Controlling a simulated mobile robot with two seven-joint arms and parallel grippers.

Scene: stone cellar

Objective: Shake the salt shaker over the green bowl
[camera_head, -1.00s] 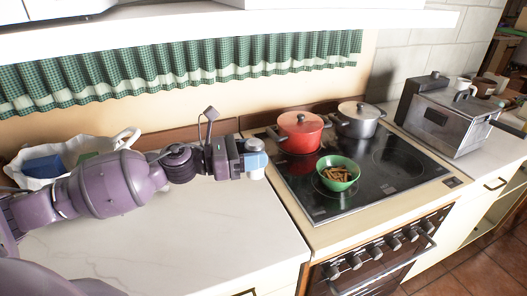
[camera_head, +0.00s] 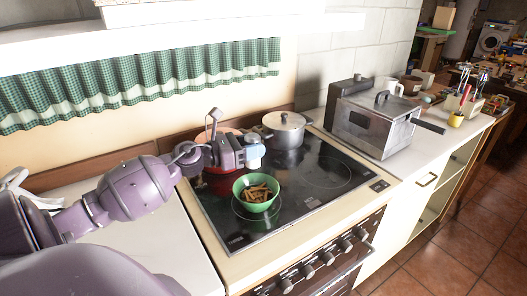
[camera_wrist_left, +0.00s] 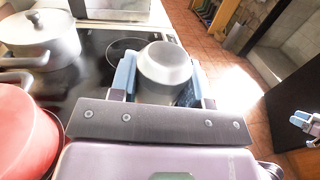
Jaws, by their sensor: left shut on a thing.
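My left gripper (camera_head: 254,153) is above the stove, just behind and above the green bowl (camera_head: 259,206) in the head view. It is shut on the salt shaker, whose pale grey rounded end (camera_wrist_left: 166,66) shows between the blue fingers in the left wrist view.
A red pot (camera_head: 222,185) stands behind the bowl, partly hidden by my left gripper. A grey lidded pot (camera_head: 286,134) stands at the cooktop's back. The cooktop's right part (camera_head: 327,172) is free.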

